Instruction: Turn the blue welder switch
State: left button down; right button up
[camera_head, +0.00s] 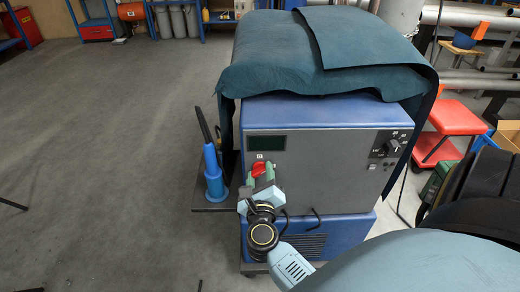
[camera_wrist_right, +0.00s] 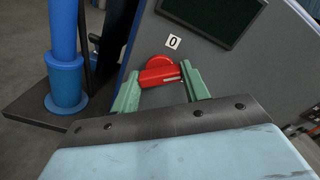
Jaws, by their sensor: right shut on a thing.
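The blue welder (camera_head: 310,112) stands in the middle of the head view, with a grey front panel and a dark display. Its red rotary switch (camera_head: 259,169) sits on the left of the panel. My right gripper (camera_head: 260,174) is at the switch. In the right wrist view, the switch (camera_wrist_right: 160,72) lies between the two green fingers of my right gripper (camera_wrist_right: 160,80), under a small "0" label (camera_wrist_right: 173,42). The fingers are shut on it. A white mark shows near the right end of its handle. My left gripper is in neither view.
A dark teal cloth (camera_head: 300,55) drapes over the welder's top. A blue cylinder (camera_head: 213,172) stands on a dark ledge left of the welder. A red stool (camera_head: 450,120) stands to the right. The floor at left is mostly clear.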

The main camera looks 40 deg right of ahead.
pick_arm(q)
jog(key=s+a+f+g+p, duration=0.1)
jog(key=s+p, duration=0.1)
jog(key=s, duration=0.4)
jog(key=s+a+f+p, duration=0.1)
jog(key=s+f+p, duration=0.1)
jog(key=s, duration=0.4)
pick_arm(e)
jog(key=n, duration=0.4)
jog(key=shift+r, duration=0.15)
jog(key=n+p, duration=0.2)
jog(key=n, duration=0.1)
jog(key=shift+p, duration=0.35)
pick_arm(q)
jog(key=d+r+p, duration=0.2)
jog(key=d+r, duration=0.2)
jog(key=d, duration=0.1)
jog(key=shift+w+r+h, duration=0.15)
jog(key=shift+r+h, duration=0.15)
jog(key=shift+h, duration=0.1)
pick_arm(e)
jog(key=shift+n, duration=1.8)
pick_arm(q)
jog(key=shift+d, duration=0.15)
pick_arm(e)
jog(key=o, duration=1)
